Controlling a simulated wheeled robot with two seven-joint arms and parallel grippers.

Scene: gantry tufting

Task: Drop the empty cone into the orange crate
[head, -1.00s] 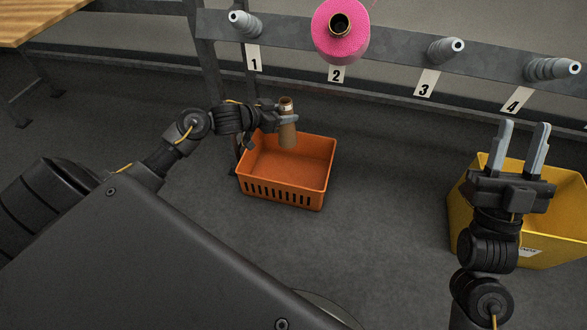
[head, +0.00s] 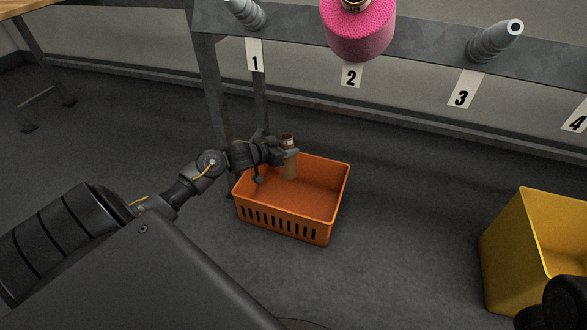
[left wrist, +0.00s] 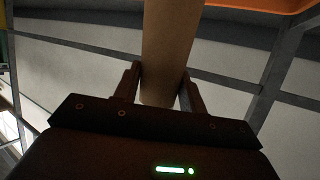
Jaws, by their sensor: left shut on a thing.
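The empty cone (head: 289,168) is a bare brown tube, held upright. My left gripper (head: 288,153) is shut on it. In the head view the cone appears over the back left part of the orange crate (head: 290,222); its exact height above the crate floor I cannot tell. In the left wrist view the brown cone (left wrist: 169,50) stands between the two fingers (left wrist: 160,88), and an orange edge of the crate (left wrist: 270,5) shows at the top right. The visible floor of the crate is empty. My right gripper is out of view; only a dark part of that arm shows at the lower right.
A grey rail with numbered pegs runs behind the crate. Peg 2 carries a pink cone (head: 360,32); peg 1 (head: 246,12) and peg 3 (head: 495,41) are bare. A yellow bin (head: 520,250) stands at the right. Floor between crate and bin is clear.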

